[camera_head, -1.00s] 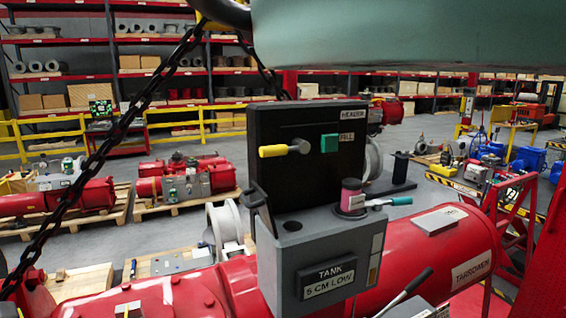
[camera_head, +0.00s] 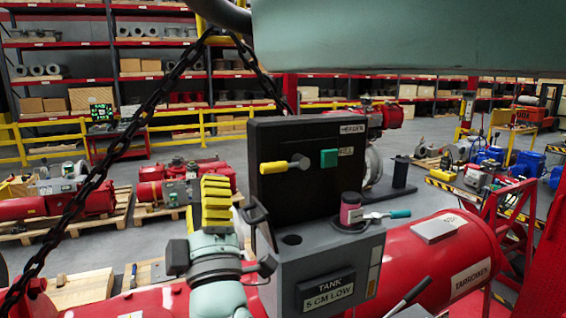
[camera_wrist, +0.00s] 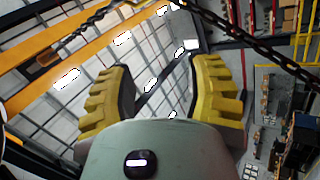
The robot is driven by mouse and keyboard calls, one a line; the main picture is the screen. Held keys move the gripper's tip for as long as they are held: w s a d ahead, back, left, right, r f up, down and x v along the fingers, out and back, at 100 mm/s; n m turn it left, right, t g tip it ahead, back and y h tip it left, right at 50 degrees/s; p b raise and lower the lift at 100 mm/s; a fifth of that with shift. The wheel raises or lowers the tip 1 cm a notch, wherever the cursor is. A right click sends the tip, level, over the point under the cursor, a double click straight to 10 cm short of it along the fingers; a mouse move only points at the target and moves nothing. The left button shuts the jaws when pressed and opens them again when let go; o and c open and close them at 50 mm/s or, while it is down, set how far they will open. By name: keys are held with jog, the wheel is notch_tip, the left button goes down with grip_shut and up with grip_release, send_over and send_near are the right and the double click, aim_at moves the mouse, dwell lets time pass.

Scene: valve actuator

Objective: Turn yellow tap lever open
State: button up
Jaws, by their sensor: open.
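In the wrist view my gripper (camera_wrist: 163,90) is open, with nothing between the fingers. The lever does not show in the wrist view, which looks up at the ceiling.
The red actuator body (camera_head: 430,255) lies behind and right. A chain (camera_head: 100,170) hangs at the left. A green overhead body (camera_head: 410,35) spans the top.

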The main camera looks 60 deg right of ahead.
jog(key=s+d+f+g+h, duration=0.2)
jog(key=s+d+f+g, duration=0.25)
jog(key=s+g, duration=0.2)
jog(key=g+b, duration=0.1)
jog(key=b, duration=0.5)
send_near(266, 170)
jog(key=shift+m, duration=0.3)
jog(key=p+x, duration=0.7)
jog(key=x, duration=0.2)
jog(key=shift+w+d+p, duration=0.1)
jog(key=shift+d+p, duration=0.1)
jog(key=shift+p, duration=0.1)
jog(key=shift+p+x, duration=0.65)
jog(key=shift+x, duration=0.2)
jog(key=shift+f, duration=0.15)
grip_shut()
